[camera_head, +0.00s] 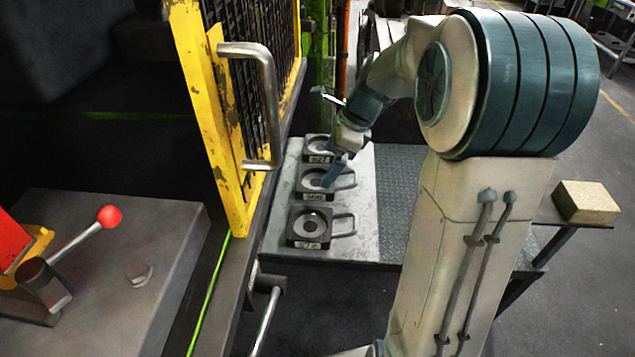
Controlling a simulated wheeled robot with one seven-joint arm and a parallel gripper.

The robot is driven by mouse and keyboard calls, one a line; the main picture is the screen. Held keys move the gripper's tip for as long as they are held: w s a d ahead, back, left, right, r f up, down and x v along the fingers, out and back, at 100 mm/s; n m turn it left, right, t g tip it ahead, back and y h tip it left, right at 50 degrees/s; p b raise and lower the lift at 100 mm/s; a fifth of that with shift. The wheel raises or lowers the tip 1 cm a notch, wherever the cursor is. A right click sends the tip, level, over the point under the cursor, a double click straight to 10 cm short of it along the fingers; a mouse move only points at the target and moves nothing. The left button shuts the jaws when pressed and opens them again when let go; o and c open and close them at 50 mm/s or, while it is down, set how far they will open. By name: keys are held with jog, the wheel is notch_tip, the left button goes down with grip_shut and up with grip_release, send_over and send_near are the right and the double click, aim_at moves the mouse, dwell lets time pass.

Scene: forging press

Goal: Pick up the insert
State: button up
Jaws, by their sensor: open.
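Three dark square inserts, each with a round recess, a loop handle on the right and a small number label, stand in a row on a grey metal table (365,215). The near insert (300,240) is fully visible, the middle insert (304,180) is mostly visible, and the far insert (312,142) is partly hidden by my gripper. My gripper (332,178) is open and points down by the right side of the middle insert, close to its handle. I cannot tell whether the fingertips touch the handle. No insert is held.
A yellow guard with black mesh (212,130) and a grey handle (268,105) stands just left of the table. A control box with a red-knobbed lever (108,216) is at lower left. A tan block (586,202) lies on a stand at right. Bare tread plate (405,190) lies right of the inserts.

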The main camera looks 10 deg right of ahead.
aim_at(316, 182)
jog(key=shift+x, duration=2.7)
jog(key=shift+s, duration=0.1)
jog(key=c, duration=1.8)
jog(key=shift+r, duration=0.1)
jog(key=shift+c, duration=0.8)
jog(key=shift+r, duration=0.1)
notch_tip(316, 182, up, 4)
jog(key=shift+r, duration=0.1)
jog(key=d+r, duration=0.6)
jog(key=d, duration=0.5)
jog(key=shift+s+d+r, duration=0.3)
jog(key=shift+s+r, duration=0.05)
